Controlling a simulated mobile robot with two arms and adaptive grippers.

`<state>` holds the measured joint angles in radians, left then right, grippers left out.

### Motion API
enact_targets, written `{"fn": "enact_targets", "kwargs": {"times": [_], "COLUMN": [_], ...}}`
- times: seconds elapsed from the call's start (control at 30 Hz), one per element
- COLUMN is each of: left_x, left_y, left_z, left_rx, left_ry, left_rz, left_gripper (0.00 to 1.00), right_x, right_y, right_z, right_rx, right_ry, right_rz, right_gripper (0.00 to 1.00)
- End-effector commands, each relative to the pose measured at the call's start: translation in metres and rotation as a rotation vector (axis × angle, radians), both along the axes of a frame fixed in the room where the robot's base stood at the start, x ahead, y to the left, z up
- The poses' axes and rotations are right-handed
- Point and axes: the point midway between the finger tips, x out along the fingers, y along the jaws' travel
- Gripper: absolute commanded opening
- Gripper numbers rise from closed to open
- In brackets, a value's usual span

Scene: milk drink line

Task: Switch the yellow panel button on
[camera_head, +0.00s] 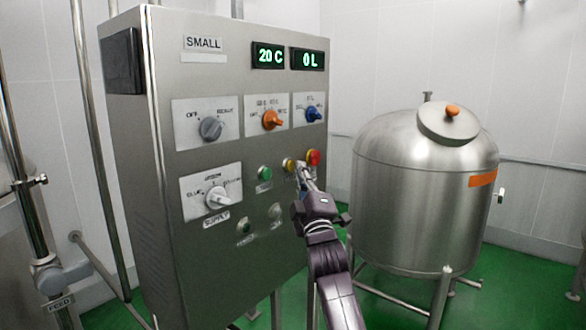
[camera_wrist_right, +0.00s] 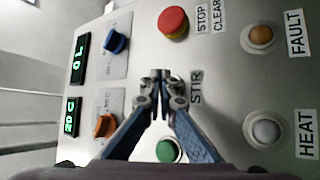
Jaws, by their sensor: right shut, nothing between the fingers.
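The yellow button (camera_head: 289,164) is on the steel control panel (camera_head: 232,150), between a green button (camera_head: 265,173) and a red button (camera_head: 313,158). My right gripper (camera_head: 303,167) is shut and empty, its fingertips at the panel just right of the yellow button. I cannot tell whether they touch it. In the right wrist view the closed fingertips (camera_wrist_right: 160,76) are beside the STIR label (camera_wrist_right: 196,87), between the red button (camera_wrist_right: 173,22) and the green button (camera_wrist_right: 168,150). There the yellow button is hidden behind the fingers. My left gripper is out of view.
Above the button row are a blue knob (camera_head: 314,114), an orange knob (camera_head: 271,120) and a grey knob (camera_head: 211,128). Displays read 20 C (camera_head: 268,55) and 0 L (camera_head: 308,60). A steel tank (camera_head: 420,205) stands to the right. FAULT (camera_wrist_right: 261,36) and HEAT (camera_wrist_right: 265,130) lamps are nearby.

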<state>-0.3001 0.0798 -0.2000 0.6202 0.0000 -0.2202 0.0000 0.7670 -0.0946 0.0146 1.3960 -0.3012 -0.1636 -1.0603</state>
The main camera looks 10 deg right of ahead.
Motion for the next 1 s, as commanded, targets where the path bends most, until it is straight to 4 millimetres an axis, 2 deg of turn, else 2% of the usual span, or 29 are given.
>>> {"fn": "enact_targets", "kwargs": {"times": [0.7, 1.0], "left_x": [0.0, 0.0], "left_y": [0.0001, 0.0], "left_z": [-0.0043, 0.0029], "left_rx": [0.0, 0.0], "left_ry": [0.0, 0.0], "left_rz": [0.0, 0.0], "left_gripper": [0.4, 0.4], "right_x": [0.0059, -0.0018], "right_y": [0.0049, -0.0016], "right_z": [0.0007, 0.0014], "right_rx": [0.001, -0.002], "right_ry": [-0.001, -0.001], "right_rz": [0.001, -0.001], "right_gripper": [0.0, 0.0]}}
